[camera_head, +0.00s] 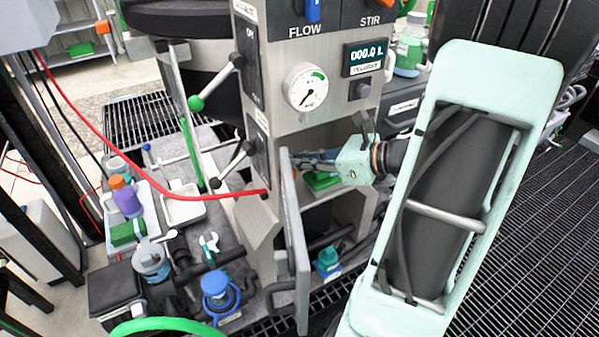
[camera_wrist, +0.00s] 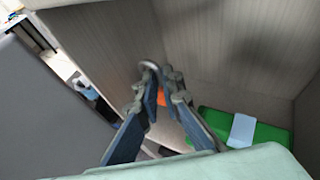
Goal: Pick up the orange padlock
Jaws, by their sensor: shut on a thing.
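My gripper (camera_head: 304,162) reaches from the right into the open cabinet under the control panel in the head view. In the wrist view, its two fingers (camera_wrist: 160,88) come close together at the tips. They are shut on the orange padlock, whose orange body (camera_wrist: 161,97) shows in the gap between the fingers. A grey curved piece (camera_wrist: 150,65), which looks like its shackle, sticks out past the tips. The fingers hide most of the padlock.
The cabinet door (camera_head: 292,245) stands open at the left of my gripper. A green object (camera_head: 322,181) lies inside the cabinet, with a pale blue piece (camera_wrist: 242,130) on it. The cabinet walls (camera_wrist: 215,45) are close around the fingers. Levers and a red hose are at the left.

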